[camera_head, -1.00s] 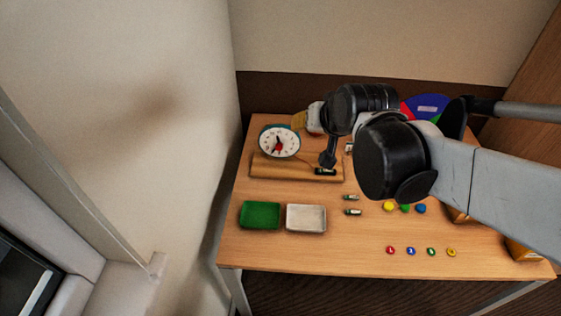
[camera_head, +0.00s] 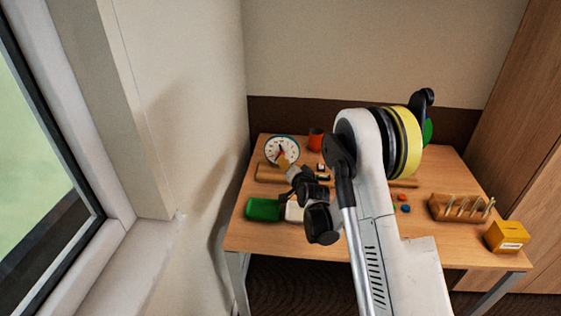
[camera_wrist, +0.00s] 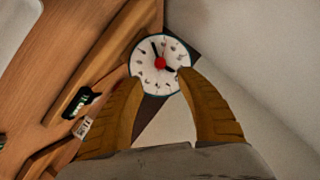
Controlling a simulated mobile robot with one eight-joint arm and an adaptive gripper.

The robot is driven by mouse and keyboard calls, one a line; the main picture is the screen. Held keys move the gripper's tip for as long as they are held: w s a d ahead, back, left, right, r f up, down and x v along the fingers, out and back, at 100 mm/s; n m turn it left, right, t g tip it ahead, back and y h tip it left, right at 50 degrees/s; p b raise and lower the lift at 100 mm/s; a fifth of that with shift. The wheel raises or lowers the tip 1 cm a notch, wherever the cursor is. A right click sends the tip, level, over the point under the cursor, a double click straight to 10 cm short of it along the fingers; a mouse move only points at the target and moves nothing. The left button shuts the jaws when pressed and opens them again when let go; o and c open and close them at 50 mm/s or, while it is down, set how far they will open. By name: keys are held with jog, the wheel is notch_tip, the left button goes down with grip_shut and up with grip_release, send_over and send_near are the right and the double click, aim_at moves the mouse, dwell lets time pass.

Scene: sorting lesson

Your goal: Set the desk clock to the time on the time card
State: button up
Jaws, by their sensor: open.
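The desk clock (camera_head: 281,150) has a round white face with a dark teal rim and stands at the back left of the desk. In the wrist view the clock (camera_wrist: 149,77) shows dark hands and a red hub. My gripper (camera_head: 284,162) is in front of the lower part of the clock. In the wrist view my gripper (camera_wrist: 160,77) is open, with its yellow-brown fingers apart on either side of the lower face; contact cannot be told.
A wooden ledge (camera_head: 266,174) runs below the clock. A red cup (camera_head: 315,139), wooden rack (camera_head: 460,208) and yellow box (camera_head: 507,237) stand farther right.

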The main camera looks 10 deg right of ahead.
jog(key=b+x, duration=0.3)
jog(key=x, duration=0.7)
jog(key=shift+w+f, duration=0.15)
jog(key=shift+w, duration=0.2)
grip_shut()
